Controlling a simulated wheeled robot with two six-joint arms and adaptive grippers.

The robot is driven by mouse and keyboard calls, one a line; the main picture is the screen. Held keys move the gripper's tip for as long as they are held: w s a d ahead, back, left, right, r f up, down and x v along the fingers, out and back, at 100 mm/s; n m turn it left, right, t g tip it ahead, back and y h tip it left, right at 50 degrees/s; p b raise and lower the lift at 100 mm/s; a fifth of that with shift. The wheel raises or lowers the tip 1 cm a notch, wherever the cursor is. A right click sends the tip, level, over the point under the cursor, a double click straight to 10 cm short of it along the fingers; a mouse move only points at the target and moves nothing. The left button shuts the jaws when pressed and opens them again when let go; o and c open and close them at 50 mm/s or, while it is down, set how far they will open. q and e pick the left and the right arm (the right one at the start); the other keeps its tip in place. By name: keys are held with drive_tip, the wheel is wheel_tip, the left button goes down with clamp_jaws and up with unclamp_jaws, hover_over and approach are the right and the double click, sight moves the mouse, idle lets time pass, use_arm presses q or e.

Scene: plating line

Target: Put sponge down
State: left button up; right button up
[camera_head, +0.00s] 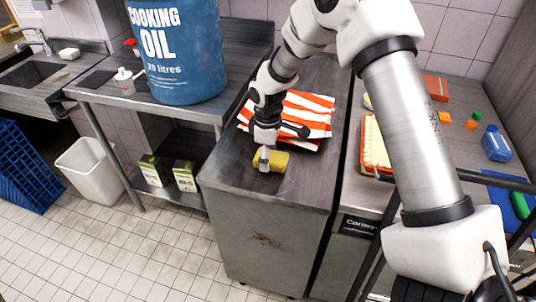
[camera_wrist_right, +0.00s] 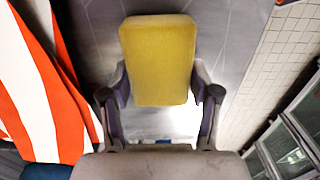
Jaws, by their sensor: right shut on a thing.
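The yellow sponge (camera_head: 275,160) is at the top of the grey metal counter (camera_head: 290,185), near its front edge, in the head view. My right gripper (camera_head: 264,160) is shut on the sponge, with its fingers pointing down. In the right wrist view the sponge (camera_wrist_right: 158,60) sits between the two fingers of the right gripper (camera_wrist_right: 160,95). Whether the sponge touches the counter or is just above it I cannot tell. My left gripper is not in view.
A red and white striped cloth (camera_head: 303,112) lies just behind the sponge. A blue cooking oil drum (camera_head: 178,60) stands on the table to the left. Right of my arm are a blue bottle (camera_head: 495,144) and small coloured pieces. The counter's front strip is clear.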

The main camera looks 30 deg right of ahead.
drive_tip(key=shift+a+f, duration=0.1)
drive_tip(key=o, duration=1)
wheel_tip(320, 180, up, 12)
drive_tip(key=b, duration=0.1)
